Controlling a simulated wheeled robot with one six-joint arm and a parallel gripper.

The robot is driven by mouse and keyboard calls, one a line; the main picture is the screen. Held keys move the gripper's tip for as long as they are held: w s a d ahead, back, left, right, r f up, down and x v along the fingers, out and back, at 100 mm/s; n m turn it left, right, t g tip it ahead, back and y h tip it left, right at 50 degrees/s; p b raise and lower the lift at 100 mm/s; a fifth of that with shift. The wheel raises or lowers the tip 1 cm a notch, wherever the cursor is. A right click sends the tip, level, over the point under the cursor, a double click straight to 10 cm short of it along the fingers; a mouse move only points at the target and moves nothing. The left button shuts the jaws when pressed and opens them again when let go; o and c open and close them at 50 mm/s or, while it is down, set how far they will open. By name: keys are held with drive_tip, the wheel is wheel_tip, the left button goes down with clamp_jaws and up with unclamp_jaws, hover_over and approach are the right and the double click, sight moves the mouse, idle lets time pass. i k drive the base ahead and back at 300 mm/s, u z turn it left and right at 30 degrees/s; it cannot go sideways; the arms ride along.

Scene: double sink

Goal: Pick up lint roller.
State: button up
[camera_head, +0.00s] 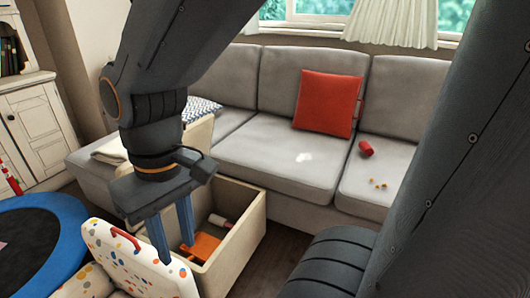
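A small roll with a pale body and a reddish end (219,221), which looks like the lint roller, lies inside an open beige box (240,243). It is small in the picture, so I cannot be sure what it is. My gripper (175,252) points down over the box's left side, with its two blue fingers apart and nothing seen between them. The roll is to the right of the fingers and apart from them. The gripper hides part of the box.
An orange object (203,247) lies in the box near the roll. A spotted white case (135,262) stands left of the box, by a blue round trampoline (40,240). A grey sofa (262,150) behind bears a red cushion (327,103) and a red cylinder (366,148).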

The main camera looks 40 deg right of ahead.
sight(218, 221)
drive_tip(key=z, duration=0.2)
drive_tip(key=k, duration=0.4)
drive_tip(key=z, duration=1.05)
drive_tip(key=i, duration=0.65)
drive_tip(key=u, duration=0.65)
drive_tip(key=i, duration=0.5)
drive_tip(key=u, duration=0.3)
